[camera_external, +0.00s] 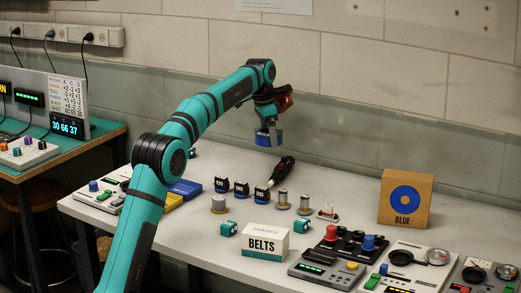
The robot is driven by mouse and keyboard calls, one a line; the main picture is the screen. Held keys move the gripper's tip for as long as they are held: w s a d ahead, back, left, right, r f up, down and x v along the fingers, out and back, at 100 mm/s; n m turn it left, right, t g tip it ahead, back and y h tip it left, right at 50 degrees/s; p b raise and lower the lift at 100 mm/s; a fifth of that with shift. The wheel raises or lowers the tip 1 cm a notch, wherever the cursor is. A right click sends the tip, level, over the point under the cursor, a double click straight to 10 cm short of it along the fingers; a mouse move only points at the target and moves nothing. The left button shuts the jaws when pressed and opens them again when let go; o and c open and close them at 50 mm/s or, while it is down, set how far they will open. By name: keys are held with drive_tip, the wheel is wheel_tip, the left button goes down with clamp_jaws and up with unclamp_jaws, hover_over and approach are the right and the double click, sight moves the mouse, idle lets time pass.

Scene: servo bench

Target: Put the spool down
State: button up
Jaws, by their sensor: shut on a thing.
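My gripper (268,128) is at the end of my teal arm, raised above the back of the white bench (330,218). It is shut on a blue piece, which I take to be the spool (265,139). The spool hangs clear of the bench, above a black screwdriver-like tool. The fingers are small and partly hidden by the wrist, so their exact hold on the spool cannot be seen.
Below are a screwdriver-like tool (285,168), several small black blocks (241,188) and metal cylinders (282,199). A BELTS box (265,247) stands in front. A cardboard BLUE box (405,202) stands right. Control panels (330,266) fill the front right. Bare bench lies left of the BLUE box.

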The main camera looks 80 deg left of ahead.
hover_over(229, 165)
drive_tip(key=f, duration=0.4)
drive_tip(key=shift+s+f, duration=0.25)
drive_tip(key=shift+f, duration=2.7)
drive_tip(key=shift+f, duration=0.15)
drive_tip(key=o, duration=1.1)
drive_tip(key=shift+c, duration=0.2)
wheel_tip(229, 165, up, 12)
drive_tip(key=s, duration=0.1)
drive_tip(key=shift+s, duration=0.4)
